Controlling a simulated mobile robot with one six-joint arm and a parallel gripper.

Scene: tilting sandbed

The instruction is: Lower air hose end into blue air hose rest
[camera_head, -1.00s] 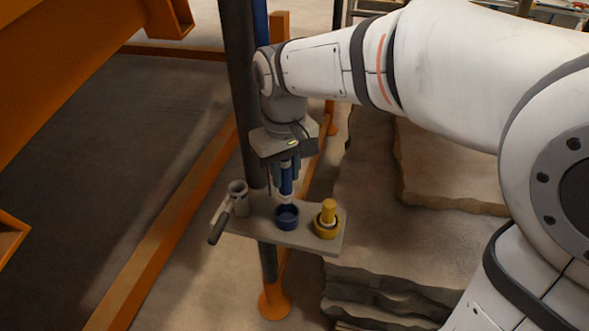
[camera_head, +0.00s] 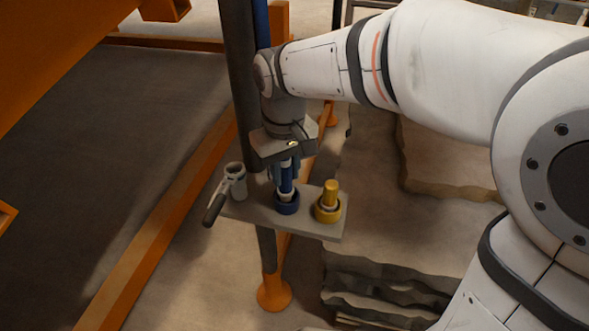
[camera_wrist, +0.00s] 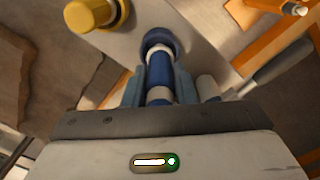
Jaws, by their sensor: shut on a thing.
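My gripper (camera_head: 286,176) is shut on the blue air hose end (camera_head: 286,181), which hangs upright from the fingers. The hose end also shows between the fingers in the wrist view (camera_wrist: 159,70). The blue air hose rest (camera_head: 287,205) is a round cup on the grey shelf plate (camera_head: 310,226). The lower tip of the hose end is at the mouth of the rest and looks to be inside it; how deep it sits is hidden by the rim. The rest also shows in the wrist view (camera_wrist: 160,38), right at the hose end's tip.
A yellow hose end (camera_head: 330,190) stands in a yellow rest (camera_head: 328,212) to the right. A grey valve with a dark lever handle (camera_head: 214,208) is at the plate's left. A dark post (camera_head: 240,90) rises behind. Stacked rock slabs (camera_head: 400,285) lie below right.

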